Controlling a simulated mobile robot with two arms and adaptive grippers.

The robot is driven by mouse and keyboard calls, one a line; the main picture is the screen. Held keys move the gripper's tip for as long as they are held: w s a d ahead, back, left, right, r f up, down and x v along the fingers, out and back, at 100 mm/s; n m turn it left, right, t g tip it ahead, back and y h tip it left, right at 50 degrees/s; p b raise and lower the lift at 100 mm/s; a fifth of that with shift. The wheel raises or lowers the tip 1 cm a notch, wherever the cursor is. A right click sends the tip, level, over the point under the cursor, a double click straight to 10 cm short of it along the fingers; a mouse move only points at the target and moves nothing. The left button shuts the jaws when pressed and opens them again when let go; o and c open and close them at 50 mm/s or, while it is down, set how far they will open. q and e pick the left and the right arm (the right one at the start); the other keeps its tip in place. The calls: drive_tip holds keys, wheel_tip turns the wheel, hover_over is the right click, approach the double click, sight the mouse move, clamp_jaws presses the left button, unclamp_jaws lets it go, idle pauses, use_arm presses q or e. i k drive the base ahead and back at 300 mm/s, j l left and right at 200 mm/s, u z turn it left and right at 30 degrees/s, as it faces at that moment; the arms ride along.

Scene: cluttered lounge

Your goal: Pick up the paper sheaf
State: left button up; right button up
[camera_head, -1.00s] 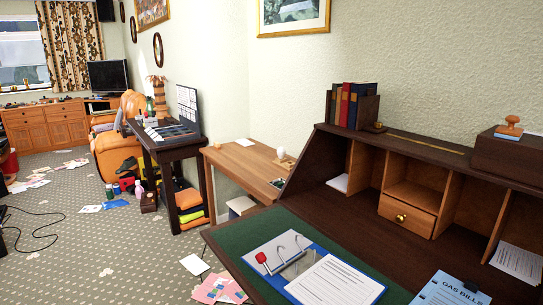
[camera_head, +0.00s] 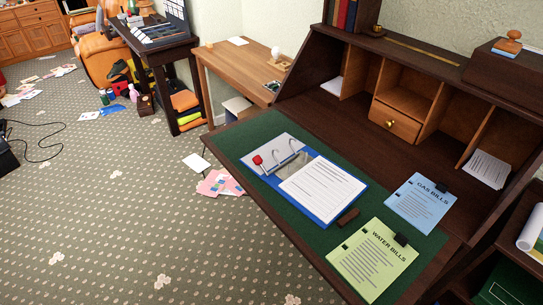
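Several papers are in view, and I cannot tell which one is the paper sheaf. A white printed stack (camera_head: 487,169) leans in the right compartment of the dark wooden desk. Another white stack (camera_head: 331,87) lies in the left compartment. A blue "Gas Bills" sheet (camera_head: 421,205) and a green "Water Bills" sheet (camera_head: 371,263), each with a black clip, lie on the desk's writing surface. An open blue ring binder (camera_head: 330,218) with white pages lies left of them. Neither of my grippers is in view.
The desk (camera_head: 340,128) has a small drawer (camera_head: 394,122) and a stamp (camera_head: 508,43) on top. A wooden side table (camera_head: 235,62) stands behind left. Papers (camera_head: 220,184) litter the floor; the carpet (camera_head: 110,220) front left is mostly clear.

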sight(423, 204)
drive_tip(key=z, duration=1.25)
